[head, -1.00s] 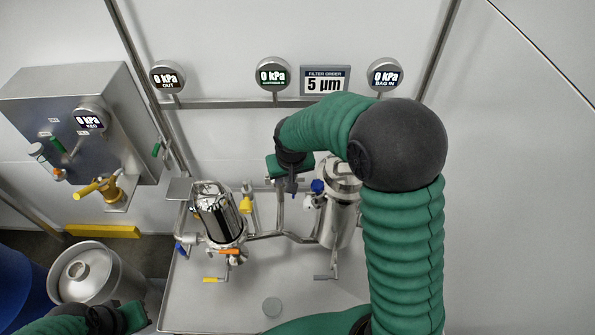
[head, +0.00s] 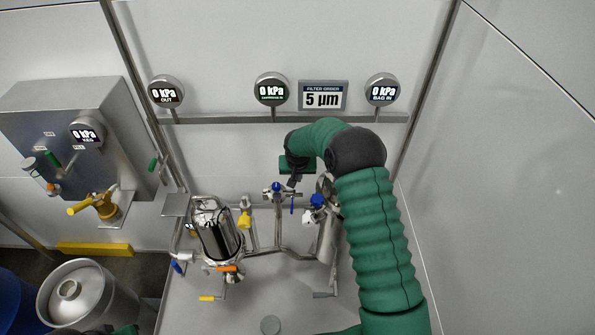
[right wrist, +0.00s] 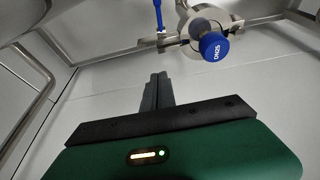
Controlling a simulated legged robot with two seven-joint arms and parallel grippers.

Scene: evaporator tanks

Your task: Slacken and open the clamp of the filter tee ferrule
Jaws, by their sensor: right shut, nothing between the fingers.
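In the right wrist view a blue cap marked DN25 (right wrist: 213,46) sits on a metal pipe fitting with a pale ring (right wrist: 200,22) behind it. I cannot tell for sure whether this ring is the tee ferrule clamp or whether it is closed. In the head view two blue-capped fittings show: one on the middle pipe (head: 277,187), one by the right housing (head: 317,201). My right gripper (right wrist: 158,82) is shut and empty, its fingers pointing toward the fittings and apart from the cap. Only a sliver of my left arm shows at the bottom edge; its fingers are hidden.
A shiny filter housing (head: 218,238) stands left on the steel tray, with an orange handle (head: 227,268) below. A second steel housing (head: 328,242) is partly hidden by my right arm. A yellow fitting (head: 244,220) stands between them. A blue handle (right wrist: 158,15) hangs near the DN25 cap.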

